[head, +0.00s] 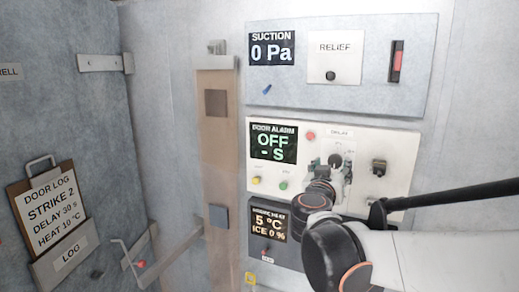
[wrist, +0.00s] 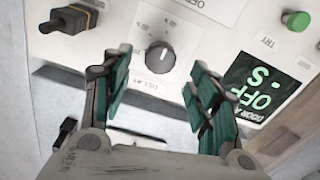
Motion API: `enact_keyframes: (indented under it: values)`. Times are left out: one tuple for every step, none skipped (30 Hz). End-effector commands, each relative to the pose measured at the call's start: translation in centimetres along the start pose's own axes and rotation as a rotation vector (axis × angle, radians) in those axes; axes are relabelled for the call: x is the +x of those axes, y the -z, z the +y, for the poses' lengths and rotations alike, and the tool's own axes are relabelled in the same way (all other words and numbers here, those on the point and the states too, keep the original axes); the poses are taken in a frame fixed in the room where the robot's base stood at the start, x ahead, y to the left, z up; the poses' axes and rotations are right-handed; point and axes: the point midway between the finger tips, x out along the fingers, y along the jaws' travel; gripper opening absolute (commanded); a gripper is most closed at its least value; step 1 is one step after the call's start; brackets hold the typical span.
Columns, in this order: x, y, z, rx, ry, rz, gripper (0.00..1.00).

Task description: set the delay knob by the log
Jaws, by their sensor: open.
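The delay knob (wrist: 160,57) is dark grey with a pale pointer line on the white door alarm panel, and shows upside down in the wrist view. In the head view the knob (head: 335,160) is partly hidden by my gripper (head: 332,172). My gripper (wrist: 156,78) is open, its green-padded fingers spread to either side of the knob's line, with clear space between them; I see no contact. The door alarm display (head: 273,143) reads OFF and "- S". The door log (head: 48,209) on a clipboard reads STRIKE 2, DELAY 30 s, HEAT 10 °C.
A black switch (head: 378,166) sits right of the knob. A red button (head: 310,135), a yellow button (head: 256,181) and a green button (head: 283,185) are on the same panel. The suction panel (head: 360,95) is above, the heat display (head: 269,223) below.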

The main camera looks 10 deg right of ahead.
Motion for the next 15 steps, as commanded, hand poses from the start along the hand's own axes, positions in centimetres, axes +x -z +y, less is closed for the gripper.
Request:
enact_keyframes:
  values:
    - [1.2, 0.1, 0.1, 0.000, -0.004, -0.001, 0.54]
    - [1.7, 0.1, 0.0, 0.000, -0.003, -0.001, 0.54]
    - [2.3, 0.1, 0.0, 0.000, -0.003, -0.001, 0.54]
    - [2.8, 0.1, 0.0, 0.000, -0.003, -0.001, 0.54]
    - [3.3, 0.1, 0.0, 0.000, -0.003, -0.001, 0.54]
    - [3.9, 0.1, 0.0, 0.000, -0.002, -0.001, 0.54]
    - [4.2, 0.1, 0.0, 0.000, -0.002, -0.001, 0.54]
    - [4.6, 0.1, 0.0, 0.000, -0.002, -0.001, 0.54]
    - [5.0, 0.1, 0.0, 0.000, -0.002, -0.001, 0.54]
    - [5.3, 0.1, 0.0, 0.000, -0.002, -0.001, 0.54]
    - [5.5, 0.1, 0.0, 0.000, -0.001, -0.001, 0.54]
    - [5.8, 0.1, 0.0, 0.000, -0.001, 0.000, 0.54]
    - [6.0, 0.0, 0.0, 0.000, -0.001, 0.000, 0.54]
    - [6.1, 0.0, 0.0, 0.000, -0.001, 0.000, 0.54]
    - [6.3, 0.0, 0.0, 0.000, -0.001, 0.000, 0.54]
